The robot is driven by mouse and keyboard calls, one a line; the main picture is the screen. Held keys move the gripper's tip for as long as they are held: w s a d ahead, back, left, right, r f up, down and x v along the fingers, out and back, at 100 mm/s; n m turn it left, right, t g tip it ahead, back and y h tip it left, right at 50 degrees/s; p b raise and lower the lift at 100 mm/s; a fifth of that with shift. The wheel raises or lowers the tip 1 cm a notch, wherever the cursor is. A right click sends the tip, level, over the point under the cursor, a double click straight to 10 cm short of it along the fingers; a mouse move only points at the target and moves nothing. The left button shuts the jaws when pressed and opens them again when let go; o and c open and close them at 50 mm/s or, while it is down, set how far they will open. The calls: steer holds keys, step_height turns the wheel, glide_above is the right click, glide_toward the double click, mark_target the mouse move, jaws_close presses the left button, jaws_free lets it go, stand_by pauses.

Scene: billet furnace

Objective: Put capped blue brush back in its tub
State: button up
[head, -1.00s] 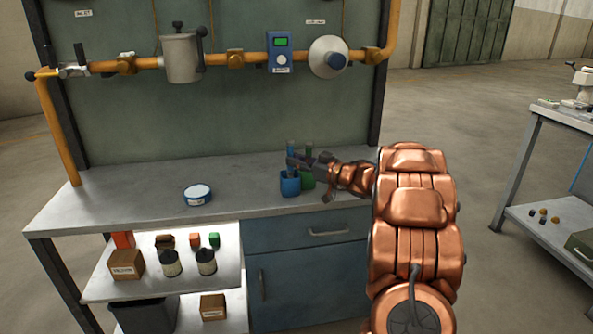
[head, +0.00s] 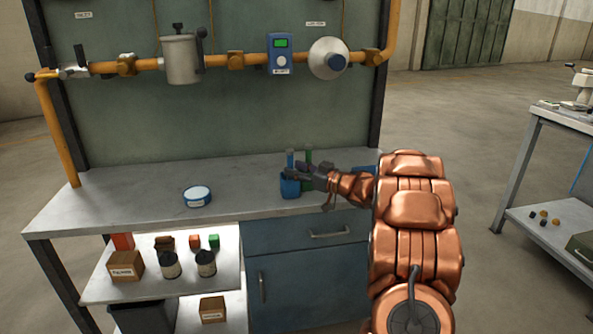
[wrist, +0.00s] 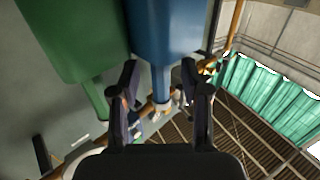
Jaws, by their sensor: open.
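The blue tub (head: 290,187) stands on the bench, with the blue brush (head: 290,158) upright in it. In the wrist view, which is upside down, the blue tub (wrist: 168,25) is at the top and the brush's blue handle (wrist: 162,88) comes out of it. My gripper (head: 297,173) is at the tubs' rim height. In the wrist view my gripper (wrist: 160,75) is open, with one finger on each side of the blue handle and gaps visible. The brush's lower end and cap are hidden.
A green tub (wrist: 70,40) with a green brush (head: 308,156) stands close beside the blue one, mostly hidden by my gripper in the head view. A round blue-and-white tin (head: 197,197) is to the left. The bench between is clear. Pipework runs behind.

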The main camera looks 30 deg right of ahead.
steer(key=shift+r, duration=0.1)
steer(key=shift+s+d, duration=0.15)
steer(key=shift+s, duration=0.2)
steer(key=p+v, duration=0.1)
steer(key=v, duration=1)
steer(key=shift+s, duration=0.15)
steer(key=w+r+m+g+h, duration=0.25)
steer(key=w+h, duration=0.35)
steer(key=h, duration=0.3)
steer(key=s+a+f+g, duration=0.3)
steer(key=s+a+g, duration=0.2)
steer(key=s+a, duration=0.6)
steer(key=s+a+f+m+g+y, duration=0.1)
steer(key=s+a+f+g, duration=0.3)
steer(key=s+a, duration=0.7)
steer(key=s+a+f+m+g+y, duration=0.1)
steer(key=s+a+f+g, duration=0.2)
steer(key=s+a+g, duration=0.4)
steer(key=s+a, duration=0.5)
steer(key=s, duration=0.7)
steer(key=shift+f+g, duration=0.25)
steer(key=shift+g, duration=0.1)
